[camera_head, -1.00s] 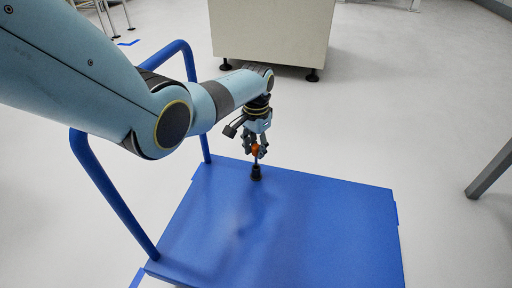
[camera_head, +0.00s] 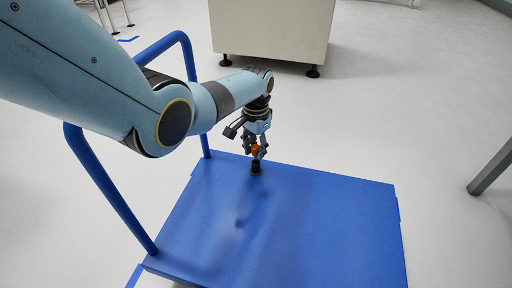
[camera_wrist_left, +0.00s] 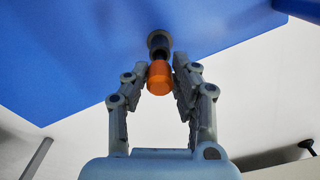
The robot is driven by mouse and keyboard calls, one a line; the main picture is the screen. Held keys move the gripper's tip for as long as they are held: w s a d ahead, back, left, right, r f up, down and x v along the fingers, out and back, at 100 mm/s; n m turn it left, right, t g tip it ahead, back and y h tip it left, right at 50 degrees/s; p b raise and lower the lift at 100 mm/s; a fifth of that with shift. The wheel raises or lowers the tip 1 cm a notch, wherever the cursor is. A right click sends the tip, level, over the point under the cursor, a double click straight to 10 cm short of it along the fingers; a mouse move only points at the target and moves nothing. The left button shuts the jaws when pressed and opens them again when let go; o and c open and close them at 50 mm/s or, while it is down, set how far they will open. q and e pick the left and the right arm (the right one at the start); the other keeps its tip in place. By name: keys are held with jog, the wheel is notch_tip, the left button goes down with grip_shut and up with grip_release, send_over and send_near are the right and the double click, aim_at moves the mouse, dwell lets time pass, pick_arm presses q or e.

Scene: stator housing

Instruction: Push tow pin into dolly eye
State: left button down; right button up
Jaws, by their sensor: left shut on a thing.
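The tow pin (camera_head: 255,151) shows as an orange head. My left gripper (camera_head: 257,153) is shut on it, pointing down from above. The dolly eye (camera_head: 256,169) is a small dark upright socket on the blue dolly deck, directly under the pin. In the left wrist view the orange pin head (camera_wrist_left: 160,78) sits between the two fingertips of my left gripper (camera_wrist_left: 160,75). It lines up with the dark ring of the eye (camera_wrist_left: 159,41), with little or no gap showing. My right gripper is not in view.
The blue dolly deck (camera_head: 300,230) is bare around the eye. Its blue tubular handle (camera_head: 105,185) rises on the left, close to my left arm. A beige cabinet (camera_head: 270,30) on black feet stands behind. A grey leg (camera_head: 490,168) stands at the right.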

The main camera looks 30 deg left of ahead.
aim_at(256, 156)
pick_arm(q)
jog(key=shift+f+b, duration=0.85)
jog(key=shift+f, duration=0.65)
jog(key=c, duration=0.8)
grip_release()
jog(key=shift+o, duration=0.2)
jog(key=shift+r, duration=0.2)
jog(key=shift+r+p, duration=1.75)
jog(key=shift+r, duration=0.35)
notch_tip(256, 156, up, 12)
